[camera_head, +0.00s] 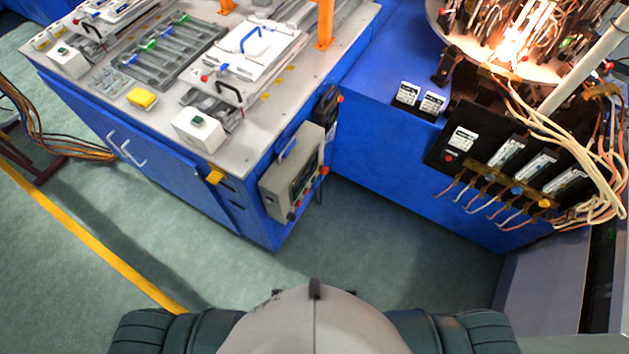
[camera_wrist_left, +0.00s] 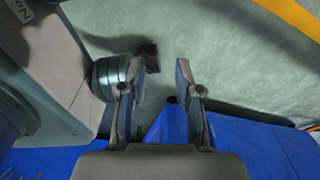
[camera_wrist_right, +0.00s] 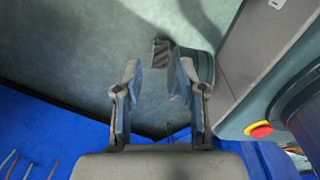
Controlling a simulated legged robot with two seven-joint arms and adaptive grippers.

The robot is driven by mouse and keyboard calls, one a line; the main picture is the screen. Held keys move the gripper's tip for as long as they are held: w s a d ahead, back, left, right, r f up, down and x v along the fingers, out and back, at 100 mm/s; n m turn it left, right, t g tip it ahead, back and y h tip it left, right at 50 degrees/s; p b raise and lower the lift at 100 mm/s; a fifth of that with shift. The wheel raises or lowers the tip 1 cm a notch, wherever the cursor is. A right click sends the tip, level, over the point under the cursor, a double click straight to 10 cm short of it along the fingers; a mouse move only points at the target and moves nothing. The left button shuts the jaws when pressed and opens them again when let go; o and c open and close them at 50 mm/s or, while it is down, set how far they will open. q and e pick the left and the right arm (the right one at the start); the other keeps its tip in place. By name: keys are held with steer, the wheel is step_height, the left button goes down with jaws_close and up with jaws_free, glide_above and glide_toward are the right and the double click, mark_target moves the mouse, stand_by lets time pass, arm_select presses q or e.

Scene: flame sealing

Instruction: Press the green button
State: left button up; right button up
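A white button box (camera_head: 198,130) sits at the front edge of the grey-topped workbench, with a small dark green button (camera_head: 198,121) on its top. A second white box (camera_head: 66,60) with a similar small dark green button (camera_head: 62,50) sits at the bench's far left. Neither gripper shows in the head view. My left gripper (camera_wrist_left: 161,65) is open and empty in the left wrist view, above the floor and a blue surface. My right gripper (camera_wrist_right: 158,72) is open and empty in the right wrist view. No green button is visible in either wrist view.
The blue bench (camera_head: 180,182) carries fixtures, a yellow block (camera_head: 142,98) and a grey control box (camera_head: 282,188) hung on its side. At right, a round machine (camera_head: 545,60) glows with flames, with loose wires and hoses below. The green floor before me is clear.

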arm_select(q)
steer(key=shift+w+d+r, duration=0.1)
steer(key=shift+w+d, duration=0.15)
steer(key=shift+w, duration=0.55)
steer(key=c, duration=0.4)
steer(key=shift+d+r, duration=0.1)
steer(key=shift+d, duration=0.7)
jaws_close()
steer(key=shift+s+a, duration=0.2)
steer(key=shift+s, duration=0.45)
arm_select(e)
steer(key=shift+s+d+f, duration=0.1)
steer(key=shift+d, duration=1)
